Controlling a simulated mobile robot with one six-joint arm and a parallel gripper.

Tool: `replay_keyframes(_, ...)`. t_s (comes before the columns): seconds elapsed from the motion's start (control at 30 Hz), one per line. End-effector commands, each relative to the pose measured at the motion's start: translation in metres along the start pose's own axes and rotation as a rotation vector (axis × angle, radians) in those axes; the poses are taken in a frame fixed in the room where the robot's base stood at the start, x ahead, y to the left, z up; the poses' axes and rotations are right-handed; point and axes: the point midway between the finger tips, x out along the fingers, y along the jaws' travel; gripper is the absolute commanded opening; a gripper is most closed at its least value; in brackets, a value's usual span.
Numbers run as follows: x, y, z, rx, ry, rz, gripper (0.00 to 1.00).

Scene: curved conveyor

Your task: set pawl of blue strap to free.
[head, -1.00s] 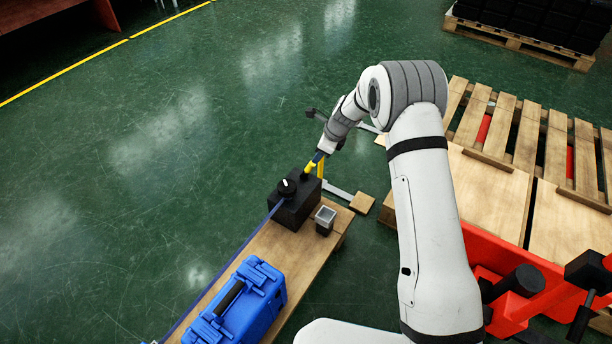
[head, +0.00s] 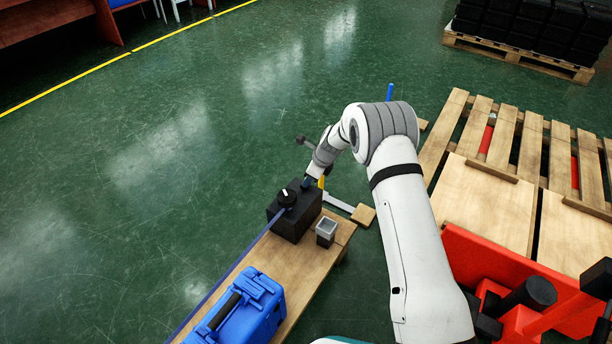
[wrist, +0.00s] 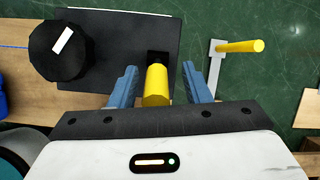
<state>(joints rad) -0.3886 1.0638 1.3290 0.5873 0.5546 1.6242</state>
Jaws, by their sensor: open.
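The black ratchet block (head: 286,224) sits at the far end of the wooden bench, with a round black knob (head: 287,197) bearing a white mark on top. The blue strap (head: 236,262) runs from the block along the bench's left edge. In the wrist view the block (wrist: 115,75) and the knob (wrist: 58,50) show at the left. A yellow lever (wrist: 157,84), which looks like the pawl handle, rises from a dark slot at the block's right side. My gripper (wrist: 160,70) is open, with one blue finger on each side of the lever, apart from it. In the head view my gripper (head: 308,183) hides the lever.
A small grey open box (head: 326,230) stands right of the block. A blue case (head: 240,310) lies nearer on the bench (head: 290,268). A yellow post (wrist: 240,46) on a grey metal bar stands beyond the block. Wooden pallets (head: 490,190) lie right; green floor is clear left.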

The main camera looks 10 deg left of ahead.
Motion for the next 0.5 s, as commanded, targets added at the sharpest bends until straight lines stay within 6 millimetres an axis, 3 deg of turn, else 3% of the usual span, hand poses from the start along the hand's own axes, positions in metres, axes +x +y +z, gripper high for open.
replay_keyframes(0.5,-0.0011,-0.0019,-0.0008,0.001,-0.001,-0.004,0.03)
